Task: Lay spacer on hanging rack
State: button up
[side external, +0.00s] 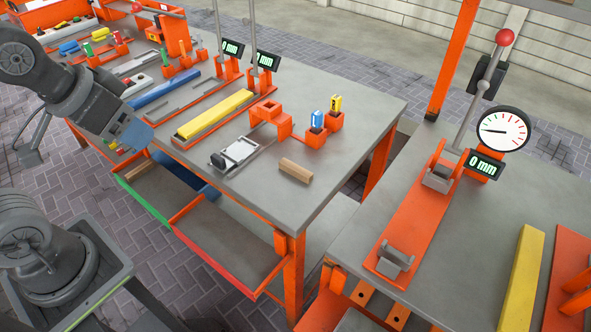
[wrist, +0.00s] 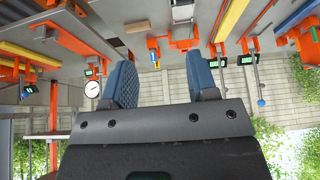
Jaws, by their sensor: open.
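I cannot tell for certain which thing is the spacer. A short brown block (side external: 296,171) lies alone near the front right of the middle bench (side external: 345,110). I cannot single out the hanging rack either; an orange bracket (side external: 271,118) stands behind the block. My gripper (side external: 132,133) is at the left, above the bench's front left side and the drawers, well apart from the block. In the wrist view, its two blue ribbed fingers (wrist: 161,78) are spread with nothing between them.
A yellow bar (side external: 215,114) lies in an orange fixture on the bench. A grey caliper-like tool (side external: 240,153) is left of the brown block. Open drawers (side external: 222,240) jut out in front. A dial gauge (side external: 502,130) and "0 mm" display stand on the right bench.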

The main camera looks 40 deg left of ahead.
jog(key=w+d+r+n+g, duration=0.2)
jog(key=w+n, duration=0.4)
jog(key=w, duration=0.3)
jog(key=n+g, duration=0.4)
jog(key=n, duration=0.8)
send_over(296, 168)
notch_tip(296, 168, down, 12)
jog(key=f, duration=0.8)
jog(key=shift+s+d+f, duration=0.1)
jog(key=shift+d, duration=0.1)
jog(key=shift+a+f, duration=0.15)
jog(key=shift+f, duration=1.45)
jog(key=shift+a+f, duration=0.15)
jog(key=shift+f, duration=1.4)
grip_shut()
